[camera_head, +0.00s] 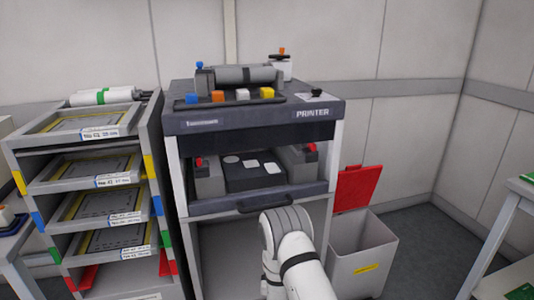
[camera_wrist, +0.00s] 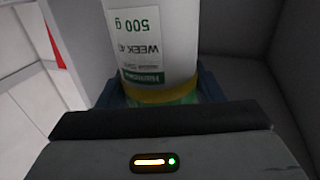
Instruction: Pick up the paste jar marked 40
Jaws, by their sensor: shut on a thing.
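A white paste jar (camera_wrist: 172,38) with a yellow band and green at its end fills the middle of the wrist view. Its label appears upside down and reads 500 g and WEEK 4, with the second digit not clear. My gripper (camera_wrist: 160,92) is shut on the jar, with blue fingers on both sides of it near the yellow band. In the head view my arm reaches down in front of the printer, and the gripper and the jar are hidden there.
The printer (camera_head: 255,121) stands ahead, with an open bay and a front handle. A rack of framed trays (camera_head: 50,135) stands at left. A grey bin (camera_head: 363,262) with a raised red lid (camera_head: 358,188) stands at right. A white table edge (camera_head: 505,225) is further right.

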